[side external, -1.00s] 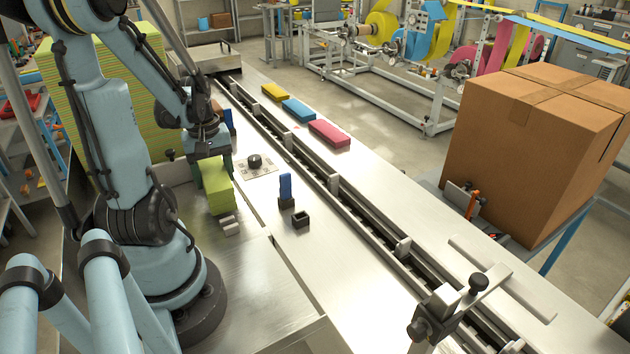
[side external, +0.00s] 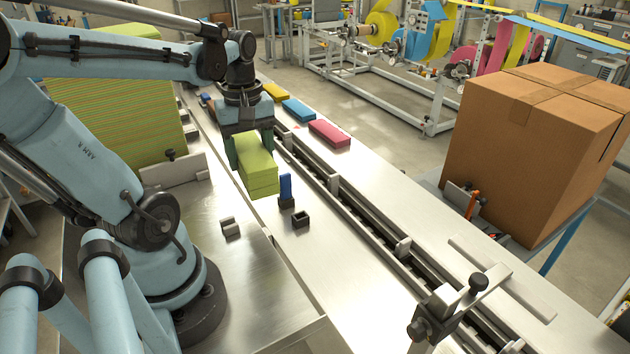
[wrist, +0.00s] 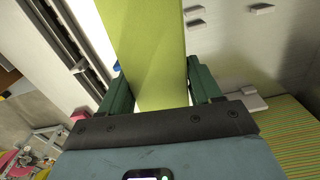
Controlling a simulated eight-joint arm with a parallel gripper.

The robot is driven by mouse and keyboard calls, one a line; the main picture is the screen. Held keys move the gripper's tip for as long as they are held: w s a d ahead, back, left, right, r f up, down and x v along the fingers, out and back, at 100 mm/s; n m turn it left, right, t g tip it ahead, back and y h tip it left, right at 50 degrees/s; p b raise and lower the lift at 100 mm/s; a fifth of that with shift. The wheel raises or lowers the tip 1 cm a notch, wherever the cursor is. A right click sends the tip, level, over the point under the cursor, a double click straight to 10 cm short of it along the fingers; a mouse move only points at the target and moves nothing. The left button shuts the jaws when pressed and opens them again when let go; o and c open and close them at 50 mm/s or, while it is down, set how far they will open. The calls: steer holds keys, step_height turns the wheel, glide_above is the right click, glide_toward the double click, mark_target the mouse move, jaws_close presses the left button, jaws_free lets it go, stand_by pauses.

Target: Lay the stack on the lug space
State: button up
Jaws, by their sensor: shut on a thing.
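In the wrist view the stack (wrist: 150,50) runs away from between the green fingers (wrist: 155,90). The lug conveyor (side external: 330,190) is a long dark channel with pale upright lugs, such as the one (side external: 333,185) right of the stack. The lug spaces beside the stack look empty.
A blue upright piece (side external: 285,188) and a small black open box (side external: 302,219) stand just in front of the stack. Yellow (side external: 275,92), blue (side external: 299,110) and pink (side external: 329,133) packs lie beyond the conveyor. A large carton (side external: 530,150) stands at right.

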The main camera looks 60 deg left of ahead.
steer(key=w+d+f+n, duration=0.1)
steer(key=w+d, duration=0.7)
steer(key=d, duration=0.2)
steer(key=w+d+f, duration=0.1)
steer(key=w+d, duration=0.7)
steer(key=d, duration=0.3)
steer(key=shift+w+a+f, duration=0.75)
steer(key=shift+a+f, duration=0.95)
steer(key=shift+f, duration=0.1)
steer(key=shift+w+a+f, duration=0.75)
steer(key=shift+a+f, duration=1)
steer(key=shift+w+a+f, duration=0.75)
steer(key=shift+a+f, duration=0.95)
steer(key=shift+f, duration=0.1)
steer(key=shift+f, duration=0.15)
steer(key=o, duration=1.1)
steer(key=shift+o, duration=0.2)
